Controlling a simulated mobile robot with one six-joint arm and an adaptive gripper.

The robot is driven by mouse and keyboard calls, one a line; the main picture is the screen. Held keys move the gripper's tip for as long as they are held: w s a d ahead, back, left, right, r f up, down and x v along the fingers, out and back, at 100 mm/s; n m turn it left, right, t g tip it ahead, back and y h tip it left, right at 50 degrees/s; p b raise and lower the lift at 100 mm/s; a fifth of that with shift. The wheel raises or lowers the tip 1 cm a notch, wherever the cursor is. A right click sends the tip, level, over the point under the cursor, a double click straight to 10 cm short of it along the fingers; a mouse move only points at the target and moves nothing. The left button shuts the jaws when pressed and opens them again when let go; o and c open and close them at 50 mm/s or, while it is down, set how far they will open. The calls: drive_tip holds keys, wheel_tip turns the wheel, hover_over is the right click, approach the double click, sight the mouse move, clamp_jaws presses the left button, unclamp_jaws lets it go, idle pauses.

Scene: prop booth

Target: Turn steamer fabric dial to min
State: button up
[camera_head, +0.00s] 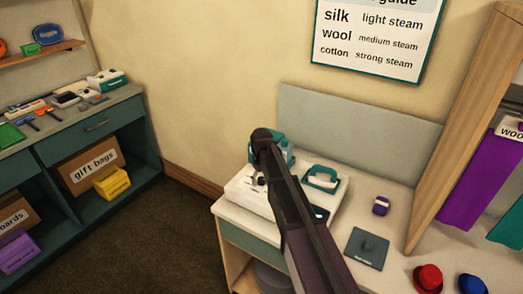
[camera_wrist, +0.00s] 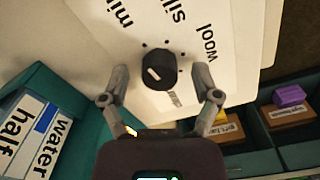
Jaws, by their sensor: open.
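The steamer's white base (camera_head: 240,194) stands on the counter in the head view, partly behind my arm. In the wrist view its panel (camera_wrist: 235,25) shows the words "silk" and "wool" and a partly cut-off word starting "mi". The round black fabric dial (camera_wrist: 160,66) has a white mark on its lower left part and dots around it. My gripper (camera_wrist: 160,74) is open, with one finger on each side of the dial in the picture. I cannot tell whether the fingers touch the dial. In the head view my arm hides the dial.
A teal tank labelled "half" and "water" (camera_wrist: 30,125) is close at lower left in the wrist view. A teal-handled iron (camera_head: 322,178) rests right of my arm. A purple item (camera_head: 380,206) and a dark square plate (camera_head: 367,248) lie further right on the counter.

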sight(262, 179)
drive_tip(key=m, duration=1.2)
drive_tip(key=shift+m, duration=0.3)
drive_tip(key=m, duration=0.4)
wheel_tip(262, 179, up, 14)
drive_tip(key=p, duration=1.4)
drive_tip(key=shift+f, duration=0.1)
idle(0.6)
drive_tip(key=s+d+n, duration=0.5)
drive_tip(key=s+d, duration=0.2)
drive_tip(key=s, duration=0.4)
drive_tip(key=s+d+n, duration=0.4)
drive_tip(key=s+d, duration=0.3)
drive_tip(key=s, duration=0.4)
drive_tip(key=shift+s+d+f+n+b, duration=0.2)
drive_tip(key=shift+s+n+b, duration=0.1)
drive_tip(key=shift+s+n, duration=0.1)
